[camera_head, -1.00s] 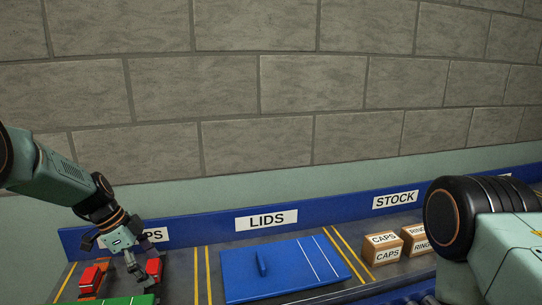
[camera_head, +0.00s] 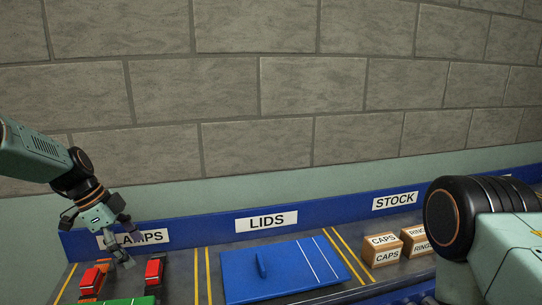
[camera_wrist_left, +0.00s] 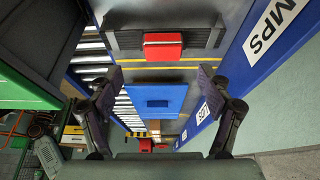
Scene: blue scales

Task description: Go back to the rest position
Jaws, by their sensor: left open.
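My left gripper (camera_head: 124,250) hangs in front of the blue back rail, partly over the white CLAMPS sign (camera_head: 145,238). In the left wrist view my left gripper (camera_wrist_left: 160,86) has its two dark fingers wide apart with nothing held between them. Two red clamps stand below it on the bench: one at the left (camera_head: 92,277) and one at the right (camera_head: 153,271). A red block (camera_wrist_left: 162,46) also shows in the left wrist view, beyond the fingers. On the right, a large arm part of mine shows, but my right gripper is out of the picture.
A blue lid (camera_head: 285,272) with a raised handle lies under the LIDS sign (camera_head: 266,221). Cardboard boxes marked CAPS (camera_head: 382,250) and RINGS (camera_head: 416,242) stand under the STOCK sign (camera_head: 395,201). A green object (camera_head: 130,301) shows at the bottom edge. The wall above the rail is clear.

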